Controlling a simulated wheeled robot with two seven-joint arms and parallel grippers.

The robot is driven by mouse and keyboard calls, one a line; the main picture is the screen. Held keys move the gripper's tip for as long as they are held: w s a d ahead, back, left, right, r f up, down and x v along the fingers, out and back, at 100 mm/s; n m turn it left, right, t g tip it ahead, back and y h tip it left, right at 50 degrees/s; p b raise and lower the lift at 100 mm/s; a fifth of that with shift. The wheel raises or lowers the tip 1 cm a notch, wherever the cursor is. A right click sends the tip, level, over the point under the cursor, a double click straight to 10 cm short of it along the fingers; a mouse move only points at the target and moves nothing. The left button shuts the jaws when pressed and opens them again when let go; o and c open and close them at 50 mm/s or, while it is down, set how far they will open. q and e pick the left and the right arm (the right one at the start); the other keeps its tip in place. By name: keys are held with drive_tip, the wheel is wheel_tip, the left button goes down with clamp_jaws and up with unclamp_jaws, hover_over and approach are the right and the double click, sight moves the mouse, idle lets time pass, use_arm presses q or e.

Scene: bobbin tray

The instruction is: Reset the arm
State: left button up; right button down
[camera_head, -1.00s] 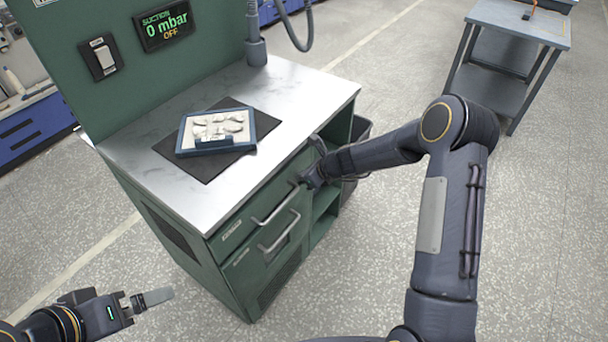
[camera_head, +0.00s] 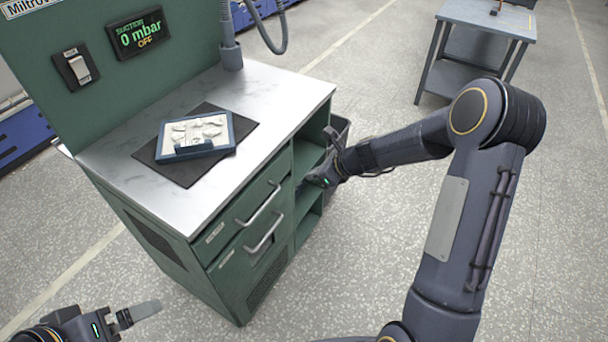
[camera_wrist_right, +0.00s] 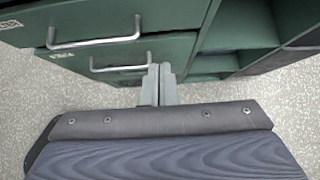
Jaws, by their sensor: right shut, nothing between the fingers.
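My right gripper (camera_head: 311,180) is in front of the open shelf side of the green cabinet (camera_head: 150,212) in the head view, partly hidden by its own wrist. In the right wrist view its two grey fingers (camera_wrist_right: 160,70) are together with nothing between them. They appear near the end of the lower drawer handle (camera_wrist_right: 118,65); contact is not visible. My left gripper (camera_head: 148,311) is at the bottom left of the head view, over the floor, its grey fingers seen edge-on; whether they are apart is not clear.
The cabinet's metal top carries a black mat (camera_head: 247,125) and a blue-rimmed tray (camera_head: 236,142) with pale pieces. Both drawers look closed, with bar handles (camera_head: 258,205). A grey hose (camera_head: 284,38) rises behind. A grey cart (camera_head: 440,55) stands far right.

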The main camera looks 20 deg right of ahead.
drive_tip(key=shift+s+d+r, duration=0.2)
drive_tip(key=s+a+r+n+p, duration=0.1)
drive_tip(key=s+a+r+n, duration=0.2)
drive_tip(key=s+r+n, duration=1.3)
drive_tip(key=s+d+r+n+g+h+p, duration=0.1)
drive_tip(key=s+n+h, duration=0.1)
drive_tip(key=s+n, duration=0.8)
drive_tip(key=s, duration=0.6)
drive_tip(key=shift+s, duration=0.1)
